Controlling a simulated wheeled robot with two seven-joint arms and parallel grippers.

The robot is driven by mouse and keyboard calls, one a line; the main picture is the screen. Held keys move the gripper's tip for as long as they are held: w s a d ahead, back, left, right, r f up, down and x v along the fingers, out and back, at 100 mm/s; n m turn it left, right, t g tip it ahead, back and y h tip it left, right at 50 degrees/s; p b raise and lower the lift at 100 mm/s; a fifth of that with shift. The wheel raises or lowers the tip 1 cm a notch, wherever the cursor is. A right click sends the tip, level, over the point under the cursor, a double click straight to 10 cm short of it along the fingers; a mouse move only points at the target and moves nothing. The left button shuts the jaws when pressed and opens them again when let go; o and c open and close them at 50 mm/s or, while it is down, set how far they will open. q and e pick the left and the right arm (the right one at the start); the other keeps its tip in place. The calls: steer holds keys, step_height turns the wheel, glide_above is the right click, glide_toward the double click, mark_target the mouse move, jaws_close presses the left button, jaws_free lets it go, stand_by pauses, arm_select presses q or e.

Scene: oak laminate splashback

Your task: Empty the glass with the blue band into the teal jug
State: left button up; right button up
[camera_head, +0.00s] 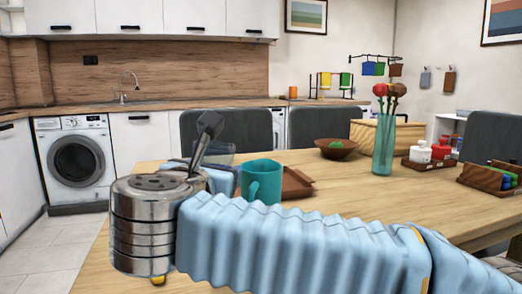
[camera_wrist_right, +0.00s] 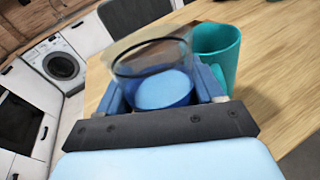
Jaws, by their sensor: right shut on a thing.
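My right gripper (camera_wrist_right: 165,88) is shut on a clear glass (camera_wrist_right: 150,62), with a finger on either side. The glass has a dark rim line and blue in its lower part (camera_wrist_right: 162,92); I cannot tell band from contents. In the head view the glass (camera_head: 218,154) is partly hidden by my wrist, left of the jug and apart from it. My left gripper is not in view.
A brown tray (camera_head: 298,183) lies behind the jug. A brown bowl (camera_head: 337,149), a tall teal vase (camera_head: 384,150) with flowers, and a wooden caddy (camera_head: 492,182) stand farther right.

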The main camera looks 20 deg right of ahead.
mark_target(223, 148)
steer(key=r+p, duration=0.2)
steer(key=d+r+m+g+p, duration=0.1)
steer(key=shift+w+y, duration=0.25)
steer(key=shift+y, duration=0.05)
steer(key=shift+w+d+r+m+g+y+p, duration=0.4)
steer(key=shift+g+p, duration=0.4)
steer(key=shift+p, duration=0.45)
steer(key=shift+w+d+r+m+y+p, duration=0.1)
steer(key=shift+d+r+m+y+p, duration=0.25)
steer(key=shift+r+p, duration=0.5)
steer(key=shift+w+d+f+g+y+p, duration=0.1)
steer(key=shift+w+d+g+y+p, duration=0.05)
steer(key=shift+g+y+p, duration=0.45)
steer(key=shift+d+f+m+g, duration=0.1)
steer(key=shift+f+m+g, duration=0.15)
steer(key=shift+m+g, duration=0.2)
steer(key=shift+f+m+g+y, duration=0.35)
steer(key=shift+g+y, duration=0.1)
steer(key=shift+y, duration=0.3)
steer(key=shift+r+m+g+y, duration=0.25)
steer(key=shift+r+g+y, duration=0.2)
steer(key=shift+g+y, duration=0.05)
